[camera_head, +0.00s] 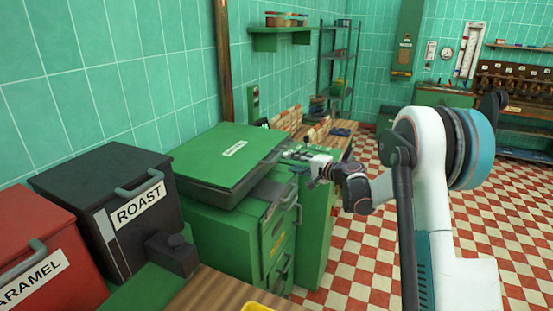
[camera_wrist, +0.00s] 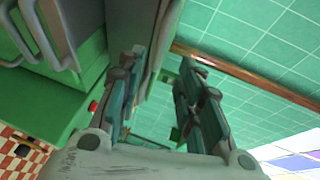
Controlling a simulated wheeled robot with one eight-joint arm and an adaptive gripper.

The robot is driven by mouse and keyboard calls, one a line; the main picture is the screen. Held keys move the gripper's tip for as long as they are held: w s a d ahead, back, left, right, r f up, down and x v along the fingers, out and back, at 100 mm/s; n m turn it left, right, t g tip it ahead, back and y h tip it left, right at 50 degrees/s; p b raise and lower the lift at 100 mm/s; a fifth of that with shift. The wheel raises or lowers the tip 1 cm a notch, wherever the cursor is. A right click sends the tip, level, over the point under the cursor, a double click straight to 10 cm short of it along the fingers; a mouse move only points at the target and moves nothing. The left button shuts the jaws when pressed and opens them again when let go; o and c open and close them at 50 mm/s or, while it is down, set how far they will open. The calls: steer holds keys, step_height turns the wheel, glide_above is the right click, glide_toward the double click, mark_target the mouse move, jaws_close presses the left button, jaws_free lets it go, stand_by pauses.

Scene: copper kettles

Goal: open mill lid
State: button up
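The mill is a green cabinet (camera_head: 235,230) in the middle of the head view. Its flat green lid (camera_head: 200,155) has a small white label, too small to read. The lid lies roughly level over a dark rim; I cannot tell whether there is a gap beneath it. My gripper (camera_head: 297,153) is at the lid's right edge. In the wrist view my gripper (camera_wrist: 165,95) has its two fingers apart, with a grey-green edge (camera_wrist: 160,40) close to the left finger. Whether the fingers touch the lid is unclear.
A black ROAST bin (camera_head: 125,240) and a red CARAMEL bin (camera_head: 35,285) stand left of the mill. Green drawers with handles (camera_head: 277,245) are below the lid. A wooden bench (camera_head: 340,140) lies behind. The checkered floor (camera_head: 345,250) to the right is open.

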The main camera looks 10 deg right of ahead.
mark_target(277, 155)
steer(key=b+x, duration=0.1)
steer(key=x, duration=1)
steer(key=shift+w, duration=0.1)
jaws_close()
